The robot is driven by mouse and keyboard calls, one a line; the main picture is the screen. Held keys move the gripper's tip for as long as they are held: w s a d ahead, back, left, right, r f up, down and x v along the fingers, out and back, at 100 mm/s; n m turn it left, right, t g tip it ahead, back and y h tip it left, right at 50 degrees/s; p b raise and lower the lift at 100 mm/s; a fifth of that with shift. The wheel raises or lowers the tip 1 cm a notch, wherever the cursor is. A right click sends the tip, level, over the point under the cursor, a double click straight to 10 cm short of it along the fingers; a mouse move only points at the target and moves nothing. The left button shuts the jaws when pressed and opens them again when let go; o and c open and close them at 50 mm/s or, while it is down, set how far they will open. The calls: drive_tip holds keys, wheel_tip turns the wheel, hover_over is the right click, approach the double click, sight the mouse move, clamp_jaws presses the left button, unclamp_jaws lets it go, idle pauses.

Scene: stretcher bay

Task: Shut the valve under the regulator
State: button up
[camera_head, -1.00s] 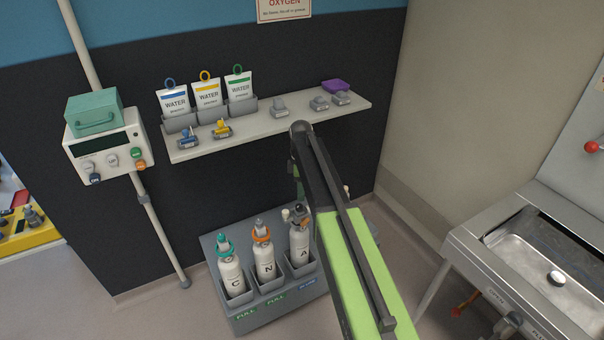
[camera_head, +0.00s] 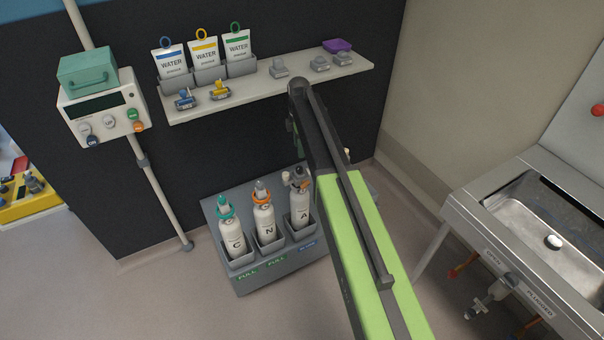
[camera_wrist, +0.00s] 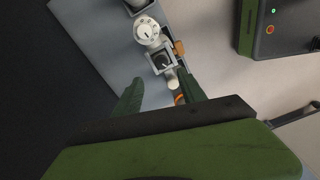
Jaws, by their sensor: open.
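In the wrist view, a white round dial (camera_wrist: 148,31), likely the regulator, sits on a grey panel (camera_wrist: 112,48). Just below it is a dark knob in a square grey mount (camera_wrist: 162,61), likely the valve. A short white cylinder and an orange band (camera_wrist: 180,99) lie below the knob. My gripper (camera_wrist: 160,92) is open, its two green fingers apart, with the white cylinder between them in the picture. Contact cannot be told.
A grey rack (camera_head: 280,268) holds bottles marked C (camera_head: 232,236), N (camera_head: 265,222) and A (camera_head: 300,208). A shelf (camera_head: 300,83) with water pouches is above. A steel sink (camera_head: 530,215) with pipework below stands right. Floor between rack and sink is partly clear.

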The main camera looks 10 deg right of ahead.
sight(300, 167)
wheel_tip(300, 167, down, 10)
drive_tip(key=b, duration=0.8)
drive_tip(key=shift+r, duration=0.1)
clamp_jaws()
drive_tip(key=shift+d, duration=0.25)
drive_tip(key=shift+a, duration=0.25)
